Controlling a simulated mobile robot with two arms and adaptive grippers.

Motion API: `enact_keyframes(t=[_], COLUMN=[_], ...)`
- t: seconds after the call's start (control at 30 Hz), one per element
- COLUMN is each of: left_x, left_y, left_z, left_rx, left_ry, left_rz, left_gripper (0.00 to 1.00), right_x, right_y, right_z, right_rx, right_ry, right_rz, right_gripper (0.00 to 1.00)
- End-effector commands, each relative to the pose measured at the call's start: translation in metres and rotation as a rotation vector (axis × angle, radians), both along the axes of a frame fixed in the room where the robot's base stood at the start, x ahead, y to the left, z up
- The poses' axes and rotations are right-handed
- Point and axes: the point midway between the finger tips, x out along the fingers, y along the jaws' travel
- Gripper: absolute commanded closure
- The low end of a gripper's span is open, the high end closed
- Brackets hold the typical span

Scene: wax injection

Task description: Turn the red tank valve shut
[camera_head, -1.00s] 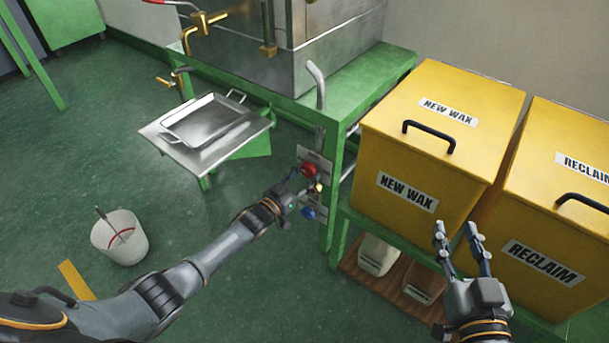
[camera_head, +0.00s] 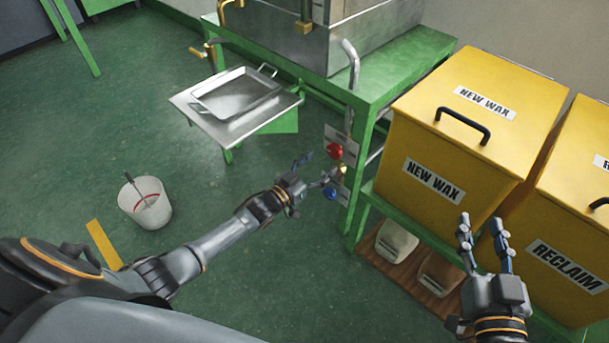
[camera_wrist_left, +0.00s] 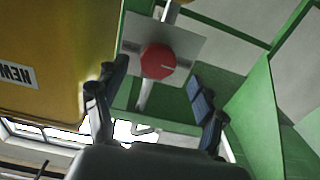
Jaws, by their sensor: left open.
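The red valve knob (camera_head: 334,151) sits on a grey plate on the green frame's front post. In the left wrist view the red knob (camera_wrist_left: 157,61) is a faceted disc with a small pale mark, seen between and beyond the fingers. My left gripper (camera_head: 319,167) is open, just left of and below the knob in the head view. The left wrist view shows its spread fingers (camera_wrist_left: 155,105) with a gap around the knob and no visible contact. My right gripper (camera_head: 481,226) is open and empty in front of the yellow bins.
A blue knob (camera_head: 330,194) is just below the red one, close to my left fingers. The yellow NEW WAX bin (camera_head: 432,190) stands right of the post. A metal tray (camera_head: 236,97) is at left. A white bucket (camera_head: 152,212) stands on open floor.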

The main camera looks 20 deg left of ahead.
Motion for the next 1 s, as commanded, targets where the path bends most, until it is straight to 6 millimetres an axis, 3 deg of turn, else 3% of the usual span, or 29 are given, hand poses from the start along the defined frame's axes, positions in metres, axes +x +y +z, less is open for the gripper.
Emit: enact_keyframes(t=[0.2,0.4,1.0], left_x=[-0.044,-0.064,-0.068], left_y=[0.016,0.023,0.024], left_z=[-0.001,0.0,0.0], left_rx=[-0.001,-0.001,-0.002], left_ry=[0.004,0.0,0.001], left_rz=[0.0,0.0,0.0], left_gripper=[0.29,0.29,0.29], right_x=[0.0,0.0,0.0], right_y=[0.0,0.0,0.0], right_z=[0.001,0.001,0.001], right_rx=[0.0,0.001,0.001], right_ry=[-0.001,-0.002,-0.002], right_rz=[0.0,0.0,0.0], right_gripper=[0.6,0.6,0.6])
